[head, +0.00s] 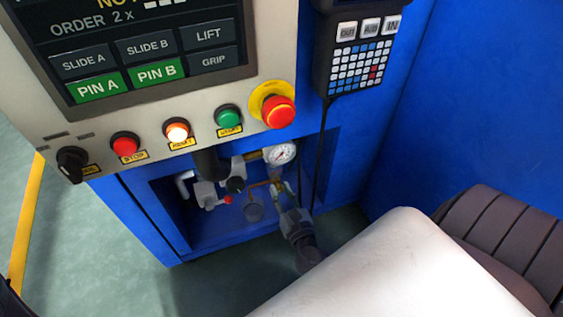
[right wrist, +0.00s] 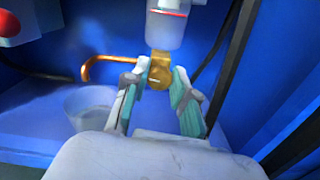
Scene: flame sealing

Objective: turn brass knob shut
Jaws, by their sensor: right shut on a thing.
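The brass knob (right wrist: 160,72) sits below a clear bowl (right wrist: 166,28) in the right wrist view, with a curved brass pipe (right wrist: 100,61) to its left. My right gripper (right wrist: 160,80) has its two green-padded fingers on either side of the knob and is shut on it. In the head view my right gripper (head: 287,194) reaches into the recess of the blue cabinet, at the brass fittings below the gauge. The knob is small there and mostly hidden by the fingers. My left gripper is not in view.
A pressure gauge (head: 281,154) is above the gripper. A clear cup (right wrist: 90,104) stands left of the fingers. The button panel (head: 150,128) overhangs the recess, and a handheld keypad (head: 357,65) with a dark cable hangs at the right.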

